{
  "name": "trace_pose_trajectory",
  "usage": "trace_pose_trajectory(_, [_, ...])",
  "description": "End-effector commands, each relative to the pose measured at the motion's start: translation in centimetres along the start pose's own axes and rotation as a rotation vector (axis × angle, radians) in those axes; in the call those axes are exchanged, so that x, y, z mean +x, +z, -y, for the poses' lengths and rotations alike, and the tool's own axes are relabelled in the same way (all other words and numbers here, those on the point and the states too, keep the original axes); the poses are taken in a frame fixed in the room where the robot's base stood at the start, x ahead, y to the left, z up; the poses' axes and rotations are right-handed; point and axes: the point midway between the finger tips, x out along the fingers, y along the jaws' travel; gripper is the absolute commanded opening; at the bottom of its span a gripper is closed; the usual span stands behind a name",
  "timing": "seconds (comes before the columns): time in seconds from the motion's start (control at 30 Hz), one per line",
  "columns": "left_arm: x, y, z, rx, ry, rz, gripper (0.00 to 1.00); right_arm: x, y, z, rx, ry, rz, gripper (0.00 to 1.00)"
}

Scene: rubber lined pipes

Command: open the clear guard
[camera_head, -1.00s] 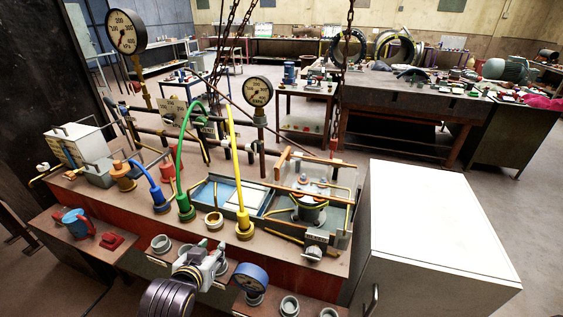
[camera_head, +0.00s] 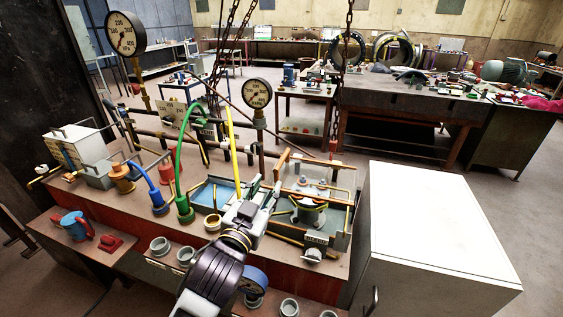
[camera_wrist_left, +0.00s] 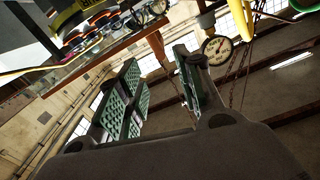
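The clear guard (camera_head: 318,158) seems to be the see-through cover with copper-brown rails over the fitting at the right end of the red bench; its panes are hard to make out. A round fitting with a yellow ring (camera_head: 308,213) sits within it. My left gripper (camera_head: 262,190) is just left of the guard, above the bench. In the left wrist view its two green ridged pads (camera_wrist_left: 162,85) stand apart with nothing between them. A brown rail (camera_wrist_left: 105,52) crosses beyond the pads there, apart from them. My right gripper is not in view.
A green hose (camera_head: 180,150), a blue hose (camera_head: 147,180) and a yellow hose (camera_head: 233,150) rise left of my gripper. A pressure gauge (camera_head: 258,93) stands behind it. A white cabinet (camera_head: 435,220) stands right of the bench. Chains hang behind.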

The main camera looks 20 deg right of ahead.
Motion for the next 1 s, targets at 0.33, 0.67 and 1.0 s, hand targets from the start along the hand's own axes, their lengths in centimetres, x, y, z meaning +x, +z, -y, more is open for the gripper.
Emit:
trace_pose_trajectory(0.33, [0.4,0.0,0.1,-0.001,-0.001,0.001,0.35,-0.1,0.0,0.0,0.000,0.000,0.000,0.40])
trace_pose_trajectory(0.67, [2.8,-0.1,0.1,-0.001,-0.001,0.001,0.35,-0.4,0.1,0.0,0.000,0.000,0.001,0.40])
trace_pose_trajectory(1.0, [6.1,-0.1,0.1,-0.001,-0.001,0.001,0.35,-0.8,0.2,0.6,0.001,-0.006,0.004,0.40])
